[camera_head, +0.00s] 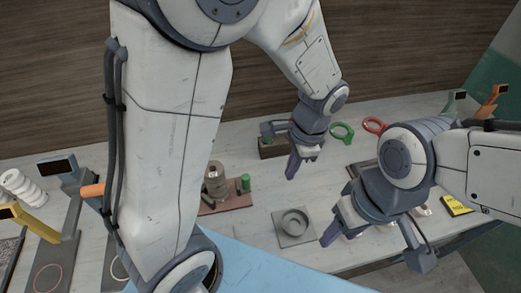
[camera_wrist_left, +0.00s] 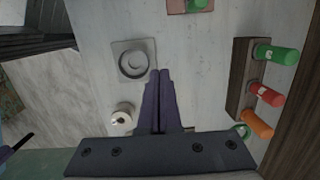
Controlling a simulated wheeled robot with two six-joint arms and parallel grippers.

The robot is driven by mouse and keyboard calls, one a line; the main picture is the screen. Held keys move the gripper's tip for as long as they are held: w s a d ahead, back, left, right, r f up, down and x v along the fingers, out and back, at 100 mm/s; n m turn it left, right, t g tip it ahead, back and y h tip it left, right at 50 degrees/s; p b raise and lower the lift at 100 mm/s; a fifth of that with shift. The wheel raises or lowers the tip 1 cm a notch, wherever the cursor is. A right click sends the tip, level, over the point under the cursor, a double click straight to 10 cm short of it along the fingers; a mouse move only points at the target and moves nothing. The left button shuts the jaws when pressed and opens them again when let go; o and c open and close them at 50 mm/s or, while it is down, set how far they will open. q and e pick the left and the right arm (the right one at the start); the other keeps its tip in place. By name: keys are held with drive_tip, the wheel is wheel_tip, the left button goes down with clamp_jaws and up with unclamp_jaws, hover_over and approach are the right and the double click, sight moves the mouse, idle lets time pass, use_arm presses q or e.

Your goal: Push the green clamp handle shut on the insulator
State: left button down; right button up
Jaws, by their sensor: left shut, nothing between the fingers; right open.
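A brown-grey ribbed piece (camera_head: 215,180), possibly the insulator, stands on a reddish base (camera_head: 226,199). A short green upright piece (camera_head: 245,183), possibly the clamp handle, stands at the right of that base. In the left wrist view the green piece (camera_wrist_left: 197,4) and part of the base (camera_wrist_left: 176,6) show at the top edge; the ribbed piece is out of that frame. My left gripper (camera_head: 296,168) is shut and empty, to the right of the base and apart from it. Its fingers also show in the left wrist view (camera_wrist_left: 160,85). My right gripper (camera_head: 372,246) is open, farther right.
A grey square plate with a round recess (camera_head: 292,238) lies between the base and my right gripper. A wooden block (camera_head: 272,150) stands behind my left gripper, near green (camera_head: 342,133) and red (camera_head: 375,125) rings. An orange-handled tool (camera_head: 92,190) and white ribbed piece (camera_head: 24,190) are far left.

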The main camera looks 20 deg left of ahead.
sight(243, 184)
use_arm(q)
drive_tip(key=w+a+f+m+y+p, duration=0.1)
drive_tip(key=w+a+f+m+p, duration=0.1)
drive_tip(key=w+a+f, duration=0.3)
drive_tip(key=shift+g, duration=0.4)
drive_tip(key=p+x, duration=0.1)
drive_tip(key=x, duration=0.6)
drive_tip(key=shift+f+p, duration=0.3)
drive_tip(key=shift+p, duration=0.1)
drive_tip(key=shift+s+a+r+p, duration=0.1)
drive_tip(key=shift+s+a+p, duration=0.1)
drive_tip(key=shift+a, duration=0.4)
drive_tip(key=shift+s+a+r+p, duration=0.1)
drive_tip(key=shift+s+a+p, duration=0.1)
drive_tip(key=shift+a, duration=0.4)
drive_tip(key=shift+s+a, duration=0.25)
drive_tip(key=shift+a, duration=0.25)
use_arm(e)
wheel_tip(243, 184, up, 6)
use_arm(q)
drive_tip(key=shift+f, duration=0.1)
